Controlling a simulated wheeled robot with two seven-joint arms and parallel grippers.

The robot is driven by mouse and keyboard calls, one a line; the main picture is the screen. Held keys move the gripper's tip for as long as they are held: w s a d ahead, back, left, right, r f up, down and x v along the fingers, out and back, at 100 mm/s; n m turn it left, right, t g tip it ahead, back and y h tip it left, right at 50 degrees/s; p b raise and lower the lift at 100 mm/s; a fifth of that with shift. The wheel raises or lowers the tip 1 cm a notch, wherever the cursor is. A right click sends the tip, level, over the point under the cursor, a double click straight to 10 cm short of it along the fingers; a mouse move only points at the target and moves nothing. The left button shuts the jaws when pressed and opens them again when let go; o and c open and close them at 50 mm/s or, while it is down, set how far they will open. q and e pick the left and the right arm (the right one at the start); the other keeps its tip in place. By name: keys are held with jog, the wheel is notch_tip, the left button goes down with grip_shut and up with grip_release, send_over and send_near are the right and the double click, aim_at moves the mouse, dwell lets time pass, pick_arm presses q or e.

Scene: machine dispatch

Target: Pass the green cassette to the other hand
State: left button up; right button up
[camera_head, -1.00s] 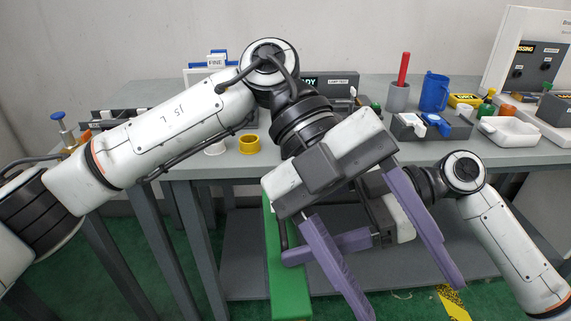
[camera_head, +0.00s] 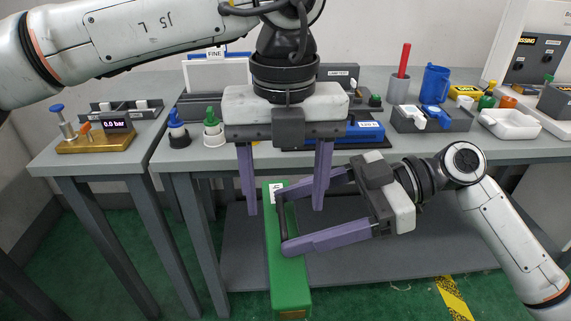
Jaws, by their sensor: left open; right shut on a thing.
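The green cassette (camera_head: 288,280) is a long green box with a white label and a dark handle near its top end. It hangs in front of the table, below the tabletop. My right gripper (camera_head: 284,220) comes from the right and is shut on the cassette at its handle. My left gripper (camera_head: 283,208) is open above it, fingers pointing down. Its two purple fingers are on either side of the cassette's top end in the picture; whether they touch it I cannot tell.
The grey table (camera_head: 530,151) stands behind, with bottles (camera_head: 213,130), a blue jug (camera_head: 435,88), a white tray (camera_head: 510,124) and a red stick in a cup (camera_head: 398,92). A brass gauge stand (camera_head: 97,142) is at left. A grey lower shelf (camera_head: 400,262) lies beneath.

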aim_at(286, 225)
pick_arm(q)
jog(key=shift+f, duration=3.2)
jog(key=shift+d, duration=0.1)
jog(key=c, duration=1.3)
pick_arm(e)
jog(key=shift+r, duration=0.1)
pick_arm(q)
jog(key=shift+r, duration=0.1)
jog(key=shift+c, duration=0.8)
pick_arm(e)
jog(key=o, duration=1.5)
jog(key=shift+c, duration=0.2)
